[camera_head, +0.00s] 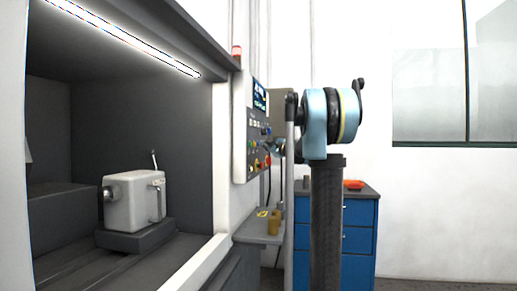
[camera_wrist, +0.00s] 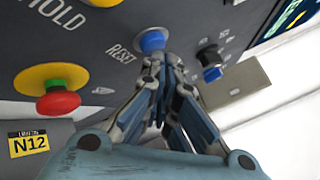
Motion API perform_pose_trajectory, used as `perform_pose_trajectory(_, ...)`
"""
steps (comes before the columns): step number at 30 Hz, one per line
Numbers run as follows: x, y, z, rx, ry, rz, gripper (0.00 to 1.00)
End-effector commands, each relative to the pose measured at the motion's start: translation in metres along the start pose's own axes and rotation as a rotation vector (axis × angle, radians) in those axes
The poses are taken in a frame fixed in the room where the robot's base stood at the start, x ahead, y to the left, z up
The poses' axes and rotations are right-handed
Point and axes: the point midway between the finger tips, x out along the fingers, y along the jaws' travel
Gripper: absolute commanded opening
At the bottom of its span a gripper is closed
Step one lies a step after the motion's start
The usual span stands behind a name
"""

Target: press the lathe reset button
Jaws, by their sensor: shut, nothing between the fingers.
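The blue reset button (camera_wrist: 152,40) sits on the dark control panel (camera_wrist: 112,52) in the wrist view, with the word RESET printed to its left. My gripper (camera_wrist: 162,66) is shut and empty, its fingertips at the lower edge of the button in the picture. I cannot tell whether they touch it or stop just short. In the head view the lathe's control panel (camera_head: 252,165) stands at the right of the machine opening, and my arm reaches to it from the right. The button is too small to pick out there.
A red mushroom button (camera_wrist: 58,101) on a yellow ring lies left of the gripper, above an N12 label (camera_wrist: 28,145). A blue-black knob (camera_wrist: 211,66) is to the right. In the head view, a blue drawer cabinet (camera_head: 359,235) stands behind my arm and a shelf (camera_head: 258,237) sits below the panel.

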Motion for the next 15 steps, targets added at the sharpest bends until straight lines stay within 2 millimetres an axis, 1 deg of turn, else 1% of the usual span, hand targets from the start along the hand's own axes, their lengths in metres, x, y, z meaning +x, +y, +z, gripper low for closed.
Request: perform_pose_trajectory(15,0.0034,0.0024,0.0024,0.0,0.0,0.0,0.0)
